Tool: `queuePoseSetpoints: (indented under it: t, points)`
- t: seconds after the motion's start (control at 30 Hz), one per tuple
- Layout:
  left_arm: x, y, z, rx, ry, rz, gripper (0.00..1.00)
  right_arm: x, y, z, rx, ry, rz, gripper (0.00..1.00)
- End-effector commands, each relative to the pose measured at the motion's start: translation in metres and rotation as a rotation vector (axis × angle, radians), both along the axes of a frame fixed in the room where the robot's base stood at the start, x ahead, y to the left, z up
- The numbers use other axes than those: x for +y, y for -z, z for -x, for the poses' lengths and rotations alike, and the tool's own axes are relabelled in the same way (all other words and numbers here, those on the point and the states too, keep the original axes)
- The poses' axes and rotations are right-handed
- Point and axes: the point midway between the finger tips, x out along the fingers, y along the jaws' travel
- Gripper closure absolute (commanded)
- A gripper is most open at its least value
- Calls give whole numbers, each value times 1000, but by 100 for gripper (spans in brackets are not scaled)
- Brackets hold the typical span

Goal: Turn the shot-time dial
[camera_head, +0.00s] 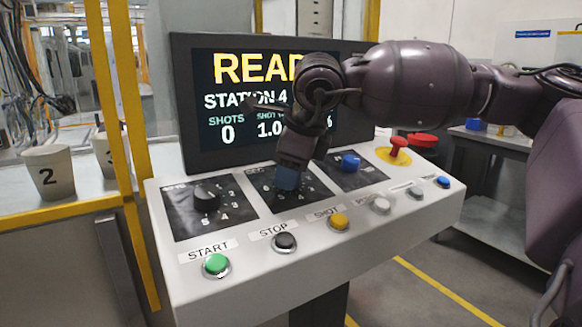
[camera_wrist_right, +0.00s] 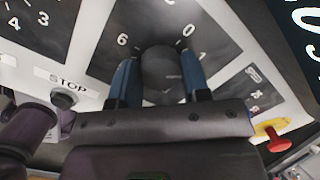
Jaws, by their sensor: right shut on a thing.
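The shot-time dial (camera_wrist_right: 160,70) is a dark round knob on the middle black panel, marked SEC, of the white console. In the right wrist view it sits between the two blue fingers of my right gripper (camera_wrist_right: 158,85), which are shut on its sides. Numbers 6, 0 and 1 show around it on its scale. In the head view my right gripper (camera_head: 287,181) comes down over the middle panel (camera_head: 317,189) and hides the dial.
Another black dial (camera_head: 207,196) stands on the left panel. A blue knob (camera_head: 350,161) and a red emergency button (camera_head: 397,146) are to the right. Green (camera_head: 216,264), black (camera_head: 285,242) and yellow (camera_head: 339,222) buttons line the front. A screen (camera_head: 235,145) reading STATION 4 rises behind.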

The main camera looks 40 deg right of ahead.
Motion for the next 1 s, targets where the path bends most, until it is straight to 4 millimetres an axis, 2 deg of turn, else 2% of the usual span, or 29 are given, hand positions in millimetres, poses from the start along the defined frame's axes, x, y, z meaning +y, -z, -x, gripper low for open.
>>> queuePoseSetpoints:
  t: [0.5,1.0]
  points:
    - [0,-1,1,2,-7,5,100,0,0,0,25,-401,104,81]
    - [0,0,2,4,-7,6,100,0,0,1,32,-534,140,81]
